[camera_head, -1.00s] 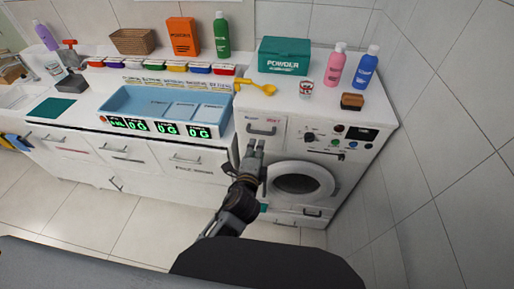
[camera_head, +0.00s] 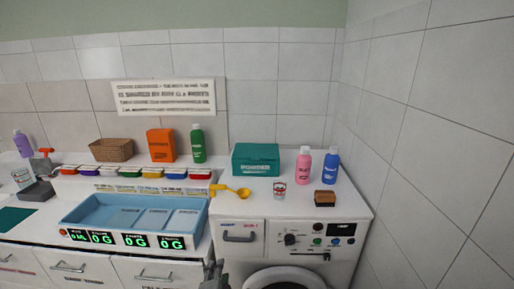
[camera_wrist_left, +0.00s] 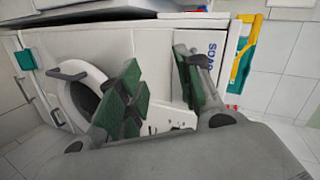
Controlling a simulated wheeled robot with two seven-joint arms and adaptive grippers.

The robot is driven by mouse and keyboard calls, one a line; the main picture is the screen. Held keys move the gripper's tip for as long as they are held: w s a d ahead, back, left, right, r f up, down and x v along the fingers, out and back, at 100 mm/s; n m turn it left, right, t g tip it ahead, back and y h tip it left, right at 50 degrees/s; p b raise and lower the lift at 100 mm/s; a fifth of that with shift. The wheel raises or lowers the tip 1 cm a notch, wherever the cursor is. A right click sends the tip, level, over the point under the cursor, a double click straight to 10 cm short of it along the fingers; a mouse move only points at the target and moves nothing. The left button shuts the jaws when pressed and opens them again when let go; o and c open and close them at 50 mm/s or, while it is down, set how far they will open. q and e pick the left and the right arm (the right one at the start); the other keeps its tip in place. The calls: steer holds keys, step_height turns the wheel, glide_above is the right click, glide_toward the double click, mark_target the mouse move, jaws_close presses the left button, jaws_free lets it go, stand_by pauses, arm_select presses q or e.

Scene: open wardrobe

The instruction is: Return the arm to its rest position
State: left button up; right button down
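My left gripper (camera_head: 214,274) only just shows at the bottom edge of the head view, in front of the washing machine's left edge. In the left wrist view, my left gripper (camera_wrist_left: 160,78) has its two green-padded fingers apart with nothing between them. The washing machine front, with its round door (camera_wrist_left: 88,80), lies beyond the fingers. The rest of the left arm is out of the head view. My right gripper is not in view.
The washing machine (camera_head: 262,232) carries a green powder box (camera_head: 256,160), a yellow scoop (camera_head: 232,190), pink (camera_head: 303,166) and blue (camera_head: 330,166) bottles and a brown brush (camera_head: 325,198). A blue tray (camera_head: 85,208) is left. A tiled wall (camera_head: 430,130) closes the right side.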

arm_select(q)
steer(key=s+a+f+n+g+h, duration=0.1)
steer(key=s+a+f+n+g, duration=0.4)
steer(key=s, duration=0.4)
steer(key=s+a+f+n+g, duration=0.3)
steer(key=s+a+n+g, duration=0.2)
steer(key=s+n, duration=0.3)
steer(key=s+f+g, duration=0.1)
steer(key=s+f, duration=0.1)
steer(key=f, duration=1.5)
steer(key=s+f, duration=0.2)
steer(key=f, duration=1.4)
steer(key=s+a+f, duration=0.2)
steer(key=s+f, duration=0.7)
steer(key=s, duration=0.2)
steer(key=s+a+f+m+g, duration=0.1)
steer(key=s+a+f, duration=0.1)
steer(key=s+f, duration=0.8)
steer(key=shift+s+a+f+g, duration=0.15)
steer(key=shift+s+f+g, duration=0.15)
steer(key=shift+s, duration=0.25)
